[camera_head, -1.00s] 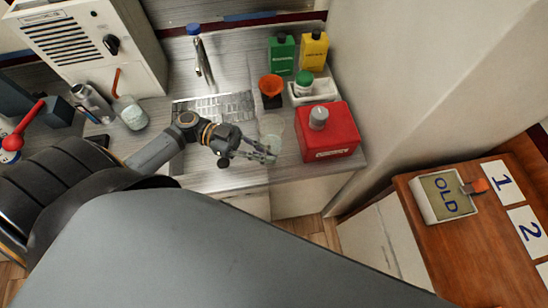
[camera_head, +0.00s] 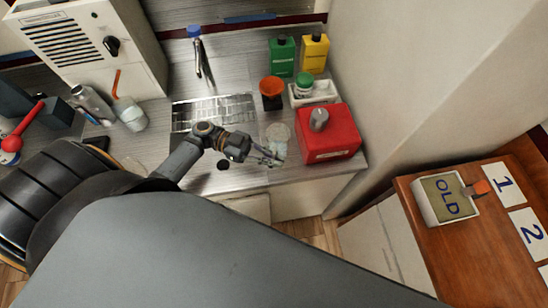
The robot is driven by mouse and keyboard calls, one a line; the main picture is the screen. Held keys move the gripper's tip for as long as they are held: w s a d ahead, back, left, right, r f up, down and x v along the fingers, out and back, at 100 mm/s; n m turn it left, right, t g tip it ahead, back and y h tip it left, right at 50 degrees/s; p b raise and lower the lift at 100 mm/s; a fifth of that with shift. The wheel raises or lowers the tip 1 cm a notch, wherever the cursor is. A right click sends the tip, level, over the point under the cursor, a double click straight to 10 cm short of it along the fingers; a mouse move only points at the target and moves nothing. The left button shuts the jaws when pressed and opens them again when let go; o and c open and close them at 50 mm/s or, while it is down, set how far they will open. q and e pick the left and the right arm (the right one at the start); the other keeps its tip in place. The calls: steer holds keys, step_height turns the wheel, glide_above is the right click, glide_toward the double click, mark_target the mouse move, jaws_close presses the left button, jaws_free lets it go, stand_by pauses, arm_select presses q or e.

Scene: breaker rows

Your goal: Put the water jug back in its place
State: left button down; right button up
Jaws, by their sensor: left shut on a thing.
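A clear, see-through vessel (camera_head: 279,133), which looks like the water jug, is at the right part of the counter, just left of the red box. Its outline is faint, so I cannot tell whether it touches the counter. My left gripper (camera_head: 274,157) reaches in from the left over the counter and is shut on this vessel at its near side. The fingers hide part of it. My right gripper is not in view.
A red box (camera_head: 328,142) stands close to the right of the vessel. An orange-topped holder (camera_head: 271,92), a white tray (camera_head: 324,95) and green (camera_head: 281,55) and yellow (camera_head: 314,52) bottles stand behind. The sink (camera_head: 213,111) is left. A jar (camera_head: 131,114) stands farther left.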

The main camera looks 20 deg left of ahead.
arm_select(q)
steer(key=c, duration=1.5)
jaws_free()
steer(key=a+b, duration=0.1)
steer(key=a, duration=0.3)
steer(key=a+b, duration=0.1)
steer(key=a, duration=0.3)
steer(key=a+b, duration=0.1)
steer(key=a, duration=0.3)
steer(key=shift+s, duration=0.25)
